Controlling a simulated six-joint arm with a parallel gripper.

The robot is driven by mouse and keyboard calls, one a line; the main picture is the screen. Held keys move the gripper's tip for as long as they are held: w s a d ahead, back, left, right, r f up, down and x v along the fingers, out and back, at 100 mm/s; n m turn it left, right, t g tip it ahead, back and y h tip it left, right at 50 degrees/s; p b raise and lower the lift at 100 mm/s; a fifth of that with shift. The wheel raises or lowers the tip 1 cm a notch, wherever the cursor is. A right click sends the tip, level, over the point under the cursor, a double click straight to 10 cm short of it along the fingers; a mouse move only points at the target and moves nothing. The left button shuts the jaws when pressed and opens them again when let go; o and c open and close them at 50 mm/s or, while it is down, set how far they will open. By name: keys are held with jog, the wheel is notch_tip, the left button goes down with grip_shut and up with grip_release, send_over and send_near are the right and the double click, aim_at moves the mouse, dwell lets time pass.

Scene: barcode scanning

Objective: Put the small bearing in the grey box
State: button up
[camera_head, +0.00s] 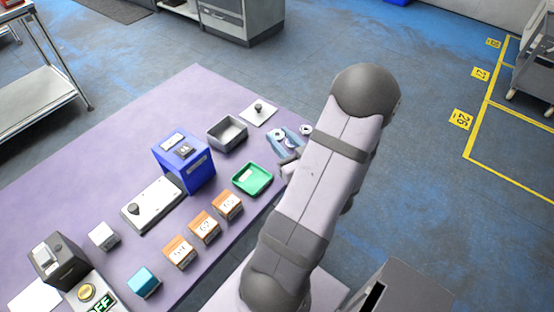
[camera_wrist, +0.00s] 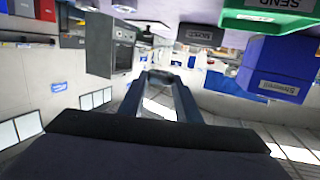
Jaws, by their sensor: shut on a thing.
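My gripper (camera_wrist: 160,78) is in the wrist view, its two slate-blue fingers converging at the tips. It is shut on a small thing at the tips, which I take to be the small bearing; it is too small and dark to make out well. In the head view my arm hides most of the gripper. The grey box (camera_head: 228,134) is an open, empty-looking container at the back of the purple table, left of my arm. Its labelled side shows in the wrist view (camera_wrist: 200,36). My gripper is apart from it.
A light blue holder (camera_head: 279,151) with pale rings and another ring (camera_head: 306,130) lie beside my arm. The table's left back is clear.

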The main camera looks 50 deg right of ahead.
jog(key=shift+f, duration=2.9)
jog(key=shift+f, duration=0.1)
jog(key=shift+f, duration=1.8)
jog(key=shift+f, duration=0.1)
jog(key=shift+f, duration=0.15)
jog(key=o, duration=1.1)
jog(key=shift+s+a+b, duration=0.15)
jog(key=shift+s+b, duration=0.15)
jog(key=shift+s, duration=0.2)
jog(key=shift+o, duration=0.3)
jog(key=b+v, duration=0.1)
jog(key=v, duration=0.5)
jog(key=shift+r+b, duration=0.3)
